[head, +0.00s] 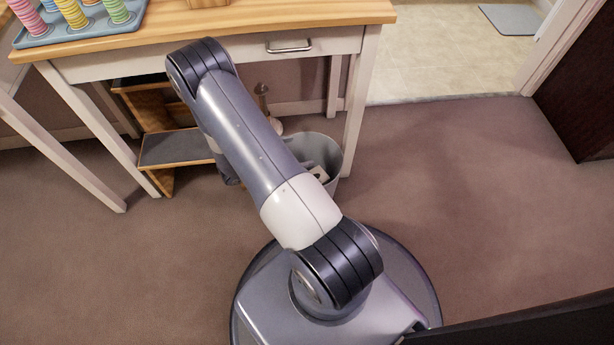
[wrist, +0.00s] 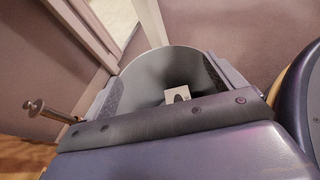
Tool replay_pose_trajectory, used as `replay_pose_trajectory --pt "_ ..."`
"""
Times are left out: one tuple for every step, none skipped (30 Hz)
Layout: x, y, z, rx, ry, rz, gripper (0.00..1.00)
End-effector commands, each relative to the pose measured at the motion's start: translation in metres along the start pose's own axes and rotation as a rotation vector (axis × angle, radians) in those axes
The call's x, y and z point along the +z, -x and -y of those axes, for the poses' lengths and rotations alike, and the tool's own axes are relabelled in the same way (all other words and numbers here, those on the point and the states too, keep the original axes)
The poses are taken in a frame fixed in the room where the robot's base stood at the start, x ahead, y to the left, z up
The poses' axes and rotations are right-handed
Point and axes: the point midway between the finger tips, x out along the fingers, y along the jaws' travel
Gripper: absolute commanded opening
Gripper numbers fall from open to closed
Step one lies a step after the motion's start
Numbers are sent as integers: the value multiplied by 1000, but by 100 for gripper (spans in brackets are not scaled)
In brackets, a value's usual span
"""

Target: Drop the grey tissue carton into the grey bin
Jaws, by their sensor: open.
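The grey bin (head: 331,150) stands on the carpet beside the table's right front leg, partly hidden by my arm in the head view. The grey bin (wrist: 160,62) also fills the middle of the wrist view. A pale grey carton with a dark oval opening, the tissue carton (wrist: 177,95), lies inside it; part of the carton (head: 319,173) shows in the head view. My gripper (wrist: 165,86) is open over the bin, its fingers spread on either side, with the carton apart from them and lower down. My arm hides the gripper in the head view.
A wooden table (head: 240,22) with a drawer stands above and behind the bin. A low wooden shelf unit (head: 175,150) is under it at left. A metal knobbed rod (wrist: 36,107) is left of the bin. Carpet at right is clear.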

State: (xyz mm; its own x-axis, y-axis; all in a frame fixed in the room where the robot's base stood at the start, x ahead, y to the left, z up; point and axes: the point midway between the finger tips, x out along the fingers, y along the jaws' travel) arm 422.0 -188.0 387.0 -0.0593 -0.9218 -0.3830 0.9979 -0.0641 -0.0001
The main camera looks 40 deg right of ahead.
Motion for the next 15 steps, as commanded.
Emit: replay_pose_trajectory --pt "3 12 -1 5 1 1 90" --pt "3 17 -1 4 1 1 90" --pt "2 24 -1 5 1 1 90" --pt "2 28 0 3 0 0 90" --pt "2 33 -1 4 0 0 90" --pt "2 37 -1 3 0 0 90" --pt "2 40 0 2 -1 0 90" --pt "2 43 0 2 0 0 90" --pt "1 46 0 2 0 0 90" --pt "1 48 0 1 0 0 90" --pt "1 49 0 0 0 0 90" --pt "1 50 0 -1 -1 0 90" --pt "1 50 0 -1 -1 0 90" --pt "1 50 0 -1 0 0 90" --pt "1 50 0 -1 0 0 90"
